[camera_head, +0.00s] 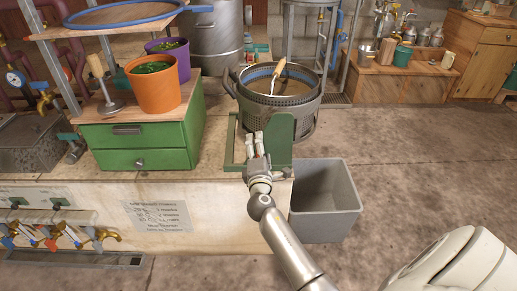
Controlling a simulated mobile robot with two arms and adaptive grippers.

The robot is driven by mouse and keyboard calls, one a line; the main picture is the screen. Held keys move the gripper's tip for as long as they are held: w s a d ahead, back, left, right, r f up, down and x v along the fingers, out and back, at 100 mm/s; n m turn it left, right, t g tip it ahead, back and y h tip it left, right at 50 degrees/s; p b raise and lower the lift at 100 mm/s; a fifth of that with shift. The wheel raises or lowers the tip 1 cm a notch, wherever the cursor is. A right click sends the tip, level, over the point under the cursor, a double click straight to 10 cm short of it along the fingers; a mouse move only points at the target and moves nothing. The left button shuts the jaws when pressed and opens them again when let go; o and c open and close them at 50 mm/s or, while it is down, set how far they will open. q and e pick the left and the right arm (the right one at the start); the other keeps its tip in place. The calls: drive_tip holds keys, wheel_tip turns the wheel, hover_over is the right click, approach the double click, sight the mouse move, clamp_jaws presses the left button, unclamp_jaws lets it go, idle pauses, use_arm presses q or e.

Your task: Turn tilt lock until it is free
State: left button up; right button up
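A green stand (279,140) with an upright plate sits at the right end of the bench. Behind and above it is a perforated grey metal basket (290,118) with dark handles. My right gripper (254,144) is at the green stand, in front of the plate's left part, with its fingers pointing away from me. The fingers look close together, but the gap between them is too small to judge. I cannot make out a tilt lock; the gripper and wrist cover part of the stand. My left gripper is not in view.
A grey bin (325,200) stands on the floor right of the bench. A green drawer unit (145,145) with an orange pot (156,92) stands left of the gripper. A wooden-handled tool (278,70) lies in the basket. The floor at right is open.

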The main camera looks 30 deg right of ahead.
drive_tip(key=shift+s+f, duration=0.1)
drive_tip(key=shift+f, duration=0.25)
drive_tip(key=o, duration=0.8)
drive_tip(key=shift+c, duration=0.2)
drive_tip(key=shift+r, duration=0.1)
drive_tip(key=v, duration=1.2)
